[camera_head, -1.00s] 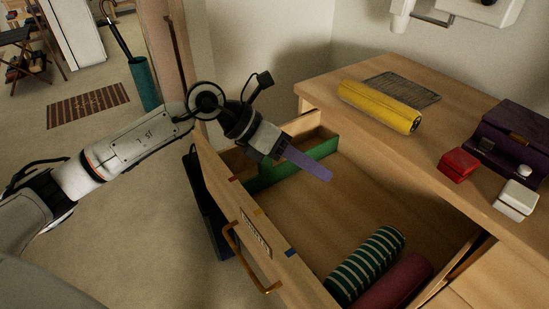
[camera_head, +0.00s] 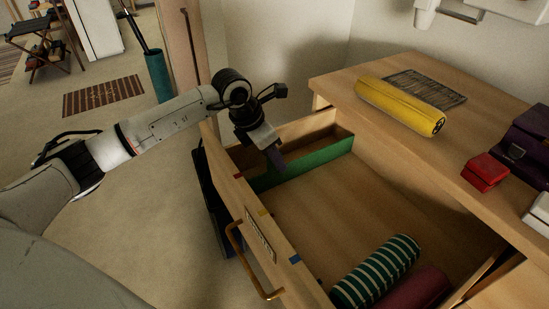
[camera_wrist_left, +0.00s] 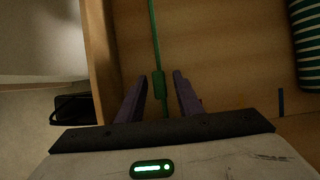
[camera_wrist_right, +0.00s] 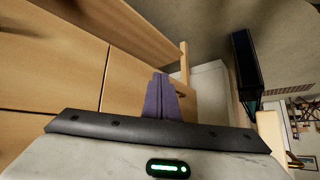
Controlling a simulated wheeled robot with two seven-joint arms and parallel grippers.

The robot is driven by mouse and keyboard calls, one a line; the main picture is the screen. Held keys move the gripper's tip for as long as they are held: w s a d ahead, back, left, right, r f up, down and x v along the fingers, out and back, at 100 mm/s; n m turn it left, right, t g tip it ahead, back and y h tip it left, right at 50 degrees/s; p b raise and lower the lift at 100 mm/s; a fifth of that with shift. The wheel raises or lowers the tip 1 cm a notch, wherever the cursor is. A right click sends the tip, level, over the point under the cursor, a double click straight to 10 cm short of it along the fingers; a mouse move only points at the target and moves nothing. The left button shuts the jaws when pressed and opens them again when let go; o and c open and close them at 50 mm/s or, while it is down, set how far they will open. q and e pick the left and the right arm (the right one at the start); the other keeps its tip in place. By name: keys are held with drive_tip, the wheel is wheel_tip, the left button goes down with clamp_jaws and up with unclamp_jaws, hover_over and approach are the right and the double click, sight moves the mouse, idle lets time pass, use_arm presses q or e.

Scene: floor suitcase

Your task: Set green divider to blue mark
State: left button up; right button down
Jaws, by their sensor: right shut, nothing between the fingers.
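The green divider (camera_head: 312,161) stands upright across the drawer near its left end; its thicker green tab shows in the left wrist view (camera_wrist_left: 159,86). The blue mark (camera_head: 294,259) is on the drawer's front rim, well to the right of the divider, and a blue strip also shows in the left wrist view (camera_wrist_left: 281,102). My left gripper (camera_head: 279,166) points down at the divider's front end. In the left wrist view its fingers (camera_wrist_left: 158,76) are open on either side of the tab, with gaps visible. My right gripper (camera_wrist_right: 160,78) is shut and empty, outside the head view.
The open drawer (camera_head: 340,200) holds a green striped roll (camera_head: 376,272) and a maroon roll (camera_head: 415,290) at its right. A yellow roll (camera_head: 400,105), a dark grid mat (camera_head: 425,88) and a red box (camera_head: 486,172) are on the dresser top. The drawer middle is clear.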

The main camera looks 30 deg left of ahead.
use_arm(q)
drive_tip(key=shift+w+f, duration=0.1)
drive_tip(key=shift+f, duration=0.2)
use_arm(e)
drive_tip(key=shift+w, duration=0.1)
use_arm(q)
clamp_jaws()
use_arm(e)
drive_tip(key=shift+w+r, duration=0.15)
drive_tip(key=shift+w, duration=0.05)
use_arm(q)
drive_tip(key=shift+d, duration=0.1)
